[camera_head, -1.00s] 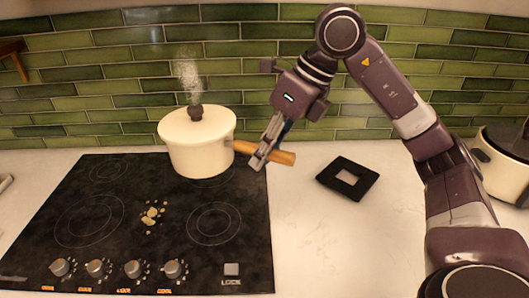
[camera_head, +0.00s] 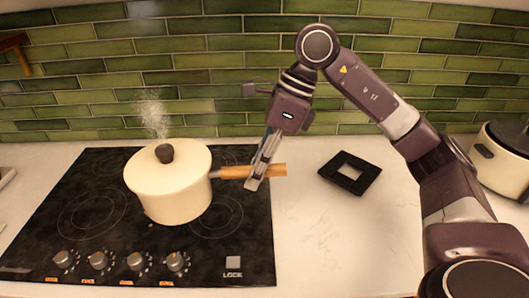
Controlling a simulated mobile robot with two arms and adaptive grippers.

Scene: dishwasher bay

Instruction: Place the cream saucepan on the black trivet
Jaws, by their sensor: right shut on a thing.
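The cream saucepan (camera_head: 172,191) has its lid on, with a dark knob and steam above it. It is over the middle of the black cooktop; I cannot tell whether it touches the surface. Its wooden handle (camera_head: 236,172) points right. My right gripper (camera_head: 256,182) is shut on that handle near its outer end. The black trivet (camera_head: 349,173), a square with a square opening, lies bare on the white counter to the right of the gripper. My left gripper is not in view.
The black cooktop (camera_head: 95,244) has knobs along its front edge. A cream appliance (camera_head: 497,166) stands at the right edge. A green tiled wall (camera_head: 225,70) closes the back. The white counter (camera_head: 335,245) in front of the trivet is clear.

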